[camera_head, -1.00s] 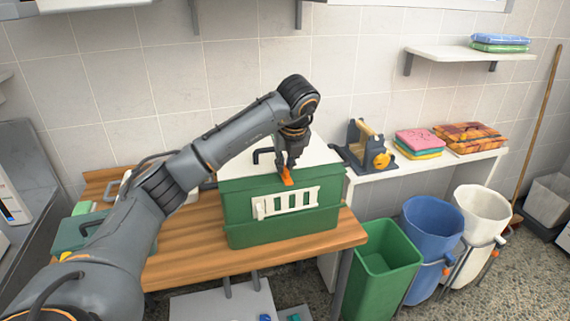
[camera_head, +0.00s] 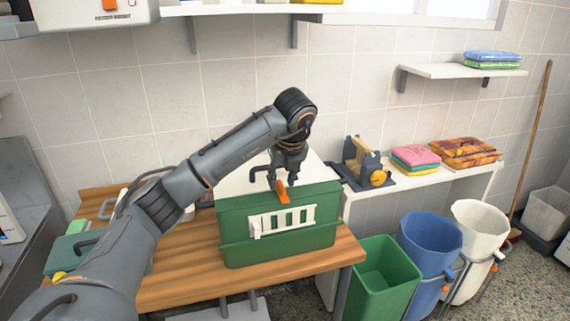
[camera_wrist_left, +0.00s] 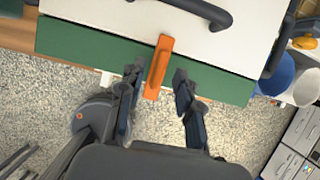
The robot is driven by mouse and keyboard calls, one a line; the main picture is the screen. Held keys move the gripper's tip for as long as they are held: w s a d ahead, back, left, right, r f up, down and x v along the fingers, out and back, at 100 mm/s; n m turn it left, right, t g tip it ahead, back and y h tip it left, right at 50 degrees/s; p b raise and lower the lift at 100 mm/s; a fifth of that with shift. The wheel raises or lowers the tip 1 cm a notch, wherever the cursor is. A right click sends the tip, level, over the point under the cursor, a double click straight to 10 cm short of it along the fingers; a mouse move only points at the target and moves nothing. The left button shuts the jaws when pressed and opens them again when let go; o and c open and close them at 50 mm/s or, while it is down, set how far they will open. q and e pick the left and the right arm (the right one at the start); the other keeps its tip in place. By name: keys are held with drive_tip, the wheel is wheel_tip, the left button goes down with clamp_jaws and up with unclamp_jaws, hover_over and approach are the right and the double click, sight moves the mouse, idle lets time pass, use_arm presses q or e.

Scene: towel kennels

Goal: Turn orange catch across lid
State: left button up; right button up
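The green box (camera_head: 232,231) stands on the wooden bench with a white lid (camera_head: 232,185) on top. The orange catch (camera_head: 282,191) is at the lid's front edge; in the left wrist view the catch (camera_wrist_left: 158,66) lies across the edge of the white lid (camera_wrist_left: 110,13) and the green rim (camera_wrist_left: 80,42), its near end sticking out past the rim. My left gripper (camera_head: 282,179) is above the catch. In the left wrist view its fingers (camera_wrist_left: 157,84) are apart, one on each side of the catch's near end, with gaps showing. My right gripper is not in view.
A dark handle (camera_wrist_left: 200,12) stands on the lid. The wooden bench (camera_head: 190,262) has a green case (camera_head: 68,252) at left. A white side table (camera_head: 420,182) with towels (camera_head: 415,157) is at right. Green (camera_head: 385,275), blue (camera_head: 430,245) and white (camera_head: 480,232) bins stand below.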

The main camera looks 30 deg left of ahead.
use_arm(q)
drive_tip(key=v, duration=1)
drive_tip(key=shift+d+r, duration=0.15)
drive_tip(key=shift+r, duration=0.15)
drive_tip(key=shift+s, duration=0.1)
